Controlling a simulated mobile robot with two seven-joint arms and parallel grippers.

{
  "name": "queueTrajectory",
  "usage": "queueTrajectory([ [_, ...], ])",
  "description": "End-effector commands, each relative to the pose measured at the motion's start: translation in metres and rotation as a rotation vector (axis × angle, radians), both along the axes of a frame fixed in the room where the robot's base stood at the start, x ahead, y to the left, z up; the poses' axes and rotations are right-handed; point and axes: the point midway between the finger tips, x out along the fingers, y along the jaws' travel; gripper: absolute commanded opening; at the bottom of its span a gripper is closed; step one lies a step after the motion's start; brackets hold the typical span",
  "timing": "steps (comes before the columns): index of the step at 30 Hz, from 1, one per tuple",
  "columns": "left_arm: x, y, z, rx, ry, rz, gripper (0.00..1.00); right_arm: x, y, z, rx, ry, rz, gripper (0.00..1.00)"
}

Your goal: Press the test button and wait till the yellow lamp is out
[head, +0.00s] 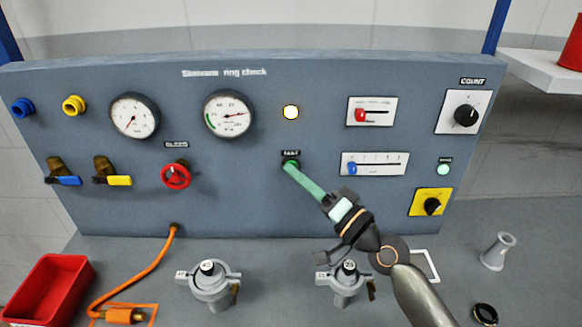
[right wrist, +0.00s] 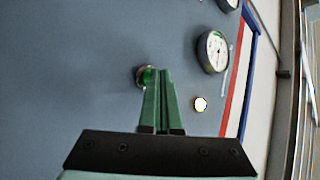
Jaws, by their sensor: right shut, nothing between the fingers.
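The green test button (head: 290,160) sits in the middle of the blue-grey panel under a small label; it also shows in the right wrist view (right wrist: 147,76). My right gripper (head: 288,166) is shut and empty, its green fingertips at the button. The tips cover part of the button, and I cannot tell whether it is pushed in. The yellow lamp (head: 291,112) above the button is lit, with a bright pale centre; it also glows in the right wrist view (right wrist: 200,104). My left gripper is not in view.
Two round gauges (head: 229,114) are left of the lamp. A red valve wheel (head: 176,175) is left of the button, and slider plates (head: 375,164) are right of it. Two grey clamp-like fittings (head: 211,282) stand on the bench below, beside a red bin (head: 50,290) and an orange cable (head: 140,274).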

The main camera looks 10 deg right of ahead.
Motion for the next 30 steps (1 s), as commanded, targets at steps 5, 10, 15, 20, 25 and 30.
queueTrajectory([
  [5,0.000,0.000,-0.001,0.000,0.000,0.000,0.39,0.002,-0.001,0.000,0.000,0.001,-0.001,0.00],
  [10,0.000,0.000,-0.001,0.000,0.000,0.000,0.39,0.002,-0.001,0.000,0.000,0.000,-0.001,0.00],
  [15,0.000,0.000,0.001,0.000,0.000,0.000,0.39,-0.002,0.000,0.000,0.000,0.001,-0.001,0.00],
  [20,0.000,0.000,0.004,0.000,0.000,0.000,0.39,-0.010,0.002,0.000,0.000,0.001,0.000,0.00],
  [25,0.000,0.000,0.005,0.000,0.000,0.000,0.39,-0.014,0.003,0.000,0.001,0.001,-0.001,0.00],
  [30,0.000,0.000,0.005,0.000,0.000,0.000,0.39,-0.014,0.002,0.000,0.000,0.001,-0.001,0.00],
])
